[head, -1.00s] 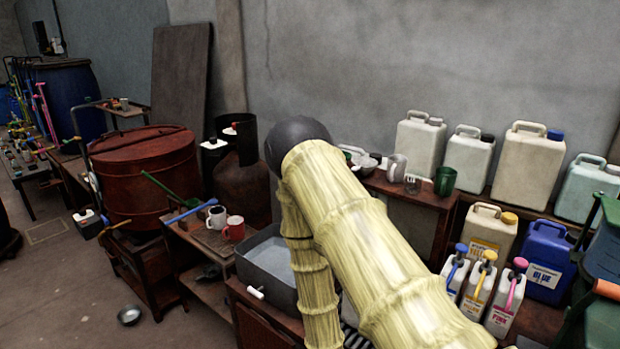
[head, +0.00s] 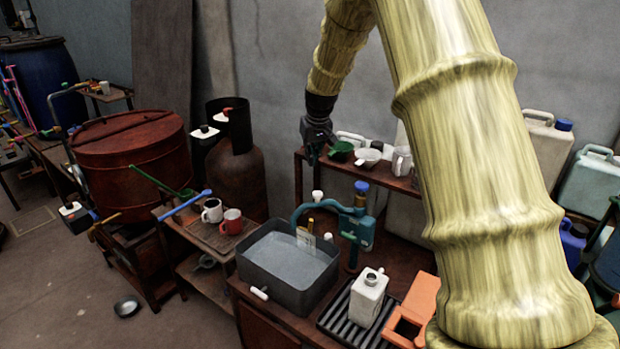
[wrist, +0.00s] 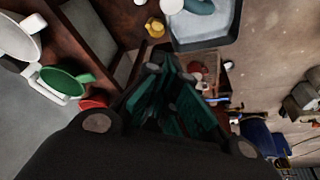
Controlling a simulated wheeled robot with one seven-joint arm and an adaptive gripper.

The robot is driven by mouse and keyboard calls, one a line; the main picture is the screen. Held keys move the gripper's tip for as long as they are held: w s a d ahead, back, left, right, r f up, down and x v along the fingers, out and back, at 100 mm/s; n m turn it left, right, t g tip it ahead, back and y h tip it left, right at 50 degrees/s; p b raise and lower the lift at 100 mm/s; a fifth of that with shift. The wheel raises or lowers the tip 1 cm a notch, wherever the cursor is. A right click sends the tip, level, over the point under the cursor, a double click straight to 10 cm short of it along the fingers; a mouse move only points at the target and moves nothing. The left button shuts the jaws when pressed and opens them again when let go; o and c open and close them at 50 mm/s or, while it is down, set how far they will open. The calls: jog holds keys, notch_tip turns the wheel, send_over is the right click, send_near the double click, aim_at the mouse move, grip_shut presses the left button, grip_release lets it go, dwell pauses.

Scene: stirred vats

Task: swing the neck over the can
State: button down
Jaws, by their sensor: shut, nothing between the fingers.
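A teal tap with a curved neck (head: 322,205) stands behind the grey basin (head: 285,290). The neck points left and its end is over the basin; part of it shows at the top of the wrist view (wrist: 200,6). A white can (head: 368,298) with an open top stands upright on a black slatted rack (head: 338,322), right of the basin and apart from the neck's end. My gripper (head: 313,158) is shut and empty, above and behind the tap, close to the shelf.
A shelf with a green cup (head: 341,151), a white bowl (head: 367,157) and a white jug (head: 402,160) is beside my gripper. An orange block (head: 415,308) lies right of the rack. Two mugs (head: 231,222) stand left of the basin. My arm hides much of the right side.

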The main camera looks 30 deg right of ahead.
jog(key=b, duration=0.1)
jog(key=d+b, duration=0.1)
jog(key=b, duration=0.1)
jog(key=shift+w+f, duration=0.25)
jog(key=shift+w, duration=0.1)
jog(key=shift+w+a, duration=0.1)
notch_tip(320, 180, down, 9)
jog(key=p, duration=0.7)
jog(key=shift+s+f, duration=0.2)
jog(key=shift+s, duration=0.15)
